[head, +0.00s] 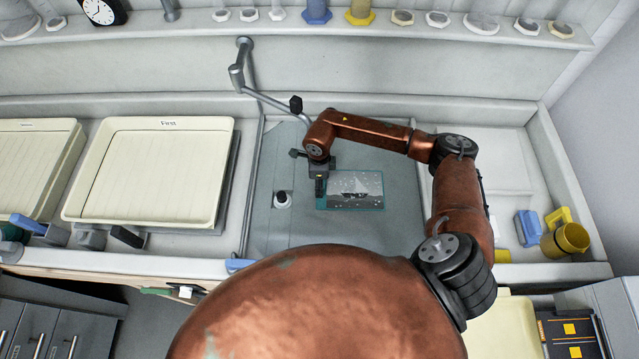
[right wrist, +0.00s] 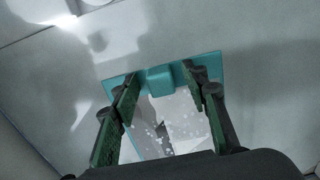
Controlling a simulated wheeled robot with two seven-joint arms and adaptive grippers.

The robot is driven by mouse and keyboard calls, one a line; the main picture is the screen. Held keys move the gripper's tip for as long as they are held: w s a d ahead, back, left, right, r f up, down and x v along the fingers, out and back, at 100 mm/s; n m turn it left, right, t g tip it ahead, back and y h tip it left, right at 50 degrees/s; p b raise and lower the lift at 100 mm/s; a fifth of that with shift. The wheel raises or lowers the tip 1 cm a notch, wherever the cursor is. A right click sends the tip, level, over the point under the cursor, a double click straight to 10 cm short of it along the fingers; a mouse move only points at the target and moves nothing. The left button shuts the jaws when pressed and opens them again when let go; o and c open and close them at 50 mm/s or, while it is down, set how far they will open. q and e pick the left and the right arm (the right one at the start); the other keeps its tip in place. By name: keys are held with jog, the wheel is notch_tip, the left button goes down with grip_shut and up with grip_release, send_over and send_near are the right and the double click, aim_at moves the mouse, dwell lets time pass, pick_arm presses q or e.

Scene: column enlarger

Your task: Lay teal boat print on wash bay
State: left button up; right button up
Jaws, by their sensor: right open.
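The teal boat print (head: 362,188), a grey sailing-boat picture with a teal border, lies flat on the grey floor of the wash bay (head: 330,235), right of a small white round fitting. My right gripper (head: 320,192) is over the print's left edge in the head view. In the right wrist view its green-padded fingers (right wrist: 160,92) are open, apart on both sides of the tab. Whether they touch the print cannot be told. My left gripper is not in view.
A cream tray marked First (head: 150,172) stands to the left, with another cream tray beyond it. A grey pipe and tap (head: 240,75) reach over the bay. A yellow mug (head: 566,238) and a blue block (head: 528,228) sit at the right.

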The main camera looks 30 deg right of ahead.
jog(key=shift+r, duration=0.15)
jog(key=shift+r+p, duration=2.1)
jog(key=shift+r, duration=1.75)
notch_tip(320, 180, up, 12)
